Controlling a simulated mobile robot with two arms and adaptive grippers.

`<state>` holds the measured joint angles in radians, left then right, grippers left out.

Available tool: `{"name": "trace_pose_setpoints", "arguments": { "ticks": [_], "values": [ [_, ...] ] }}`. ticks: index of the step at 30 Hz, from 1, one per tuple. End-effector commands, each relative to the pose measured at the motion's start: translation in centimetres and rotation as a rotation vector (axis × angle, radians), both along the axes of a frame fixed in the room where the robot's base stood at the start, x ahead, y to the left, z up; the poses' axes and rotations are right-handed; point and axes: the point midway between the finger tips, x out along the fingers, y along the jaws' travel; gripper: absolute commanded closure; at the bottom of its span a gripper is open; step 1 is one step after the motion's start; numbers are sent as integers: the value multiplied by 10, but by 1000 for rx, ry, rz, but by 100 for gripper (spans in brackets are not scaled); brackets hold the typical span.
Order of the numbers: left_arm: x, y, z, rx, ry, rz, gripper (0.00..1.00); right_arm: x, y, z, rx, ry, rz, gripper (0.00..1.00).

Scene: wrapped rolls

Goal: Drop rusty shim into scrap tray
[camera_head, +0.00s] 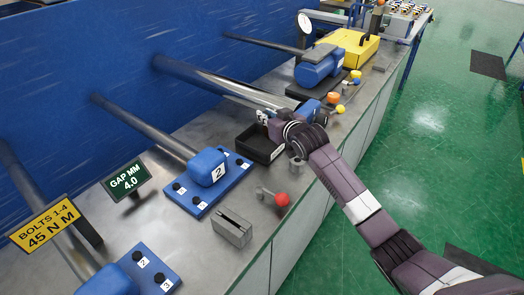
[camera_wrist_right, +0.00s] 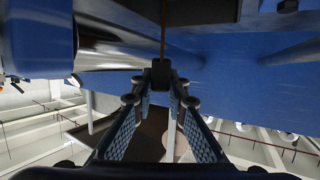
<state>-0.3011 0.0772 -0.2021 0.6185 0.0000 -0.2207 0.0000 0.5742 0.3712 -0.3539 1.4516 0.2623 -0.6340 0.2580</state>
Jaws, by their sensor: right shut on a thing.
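My right gripper (camera_head: 264,117) is at the back edge of a black open tray (camera_head: 247,145), which has a white label on its front and stands on the metal bench. In the right wrist view, the gripper's two fingers (camera_wrist_right: 160,85) converge on a small dark block. A thin brown strip (camera_wrist_right: 163,35), seen edge-on, extends beyond the fingertips and looks like the rusty shim. The shim is too small to make out in the head view. My left gripper is out of view.
Blue fixtures stand on the bench, one with a block marked 2 (camera_head: 207,167). A red-knobbed lever (camera_head: 282,199) and a slotted grey block (camera_head: 232,228) are nearer. A yellow case (camera_head: 345,50) stands farther back. Long metal rollers reach in from the left.

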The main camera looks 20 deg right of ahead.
Motion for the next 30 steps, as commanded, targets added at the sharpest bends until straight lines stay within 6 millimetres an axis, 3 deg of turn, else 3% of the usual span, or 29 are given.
{"name": "trace_pose_setpoints", "arguments": {
  "ticks": [10,11,16,25,30],
  "values": [
    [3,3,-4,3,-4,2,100,0,0,-3,0,-2,0,100],
    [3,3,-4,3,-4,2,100,0,0,-3,-1,-2,0,83],
    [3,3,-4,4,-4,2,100,0,0,-3,0,-2,0,66],
    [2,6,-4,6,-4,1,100,-1,0,-4,0,0,0,66],
    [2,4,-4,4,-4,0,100,-11,-1,-1,-1,-1,1,66]
  ]
}}
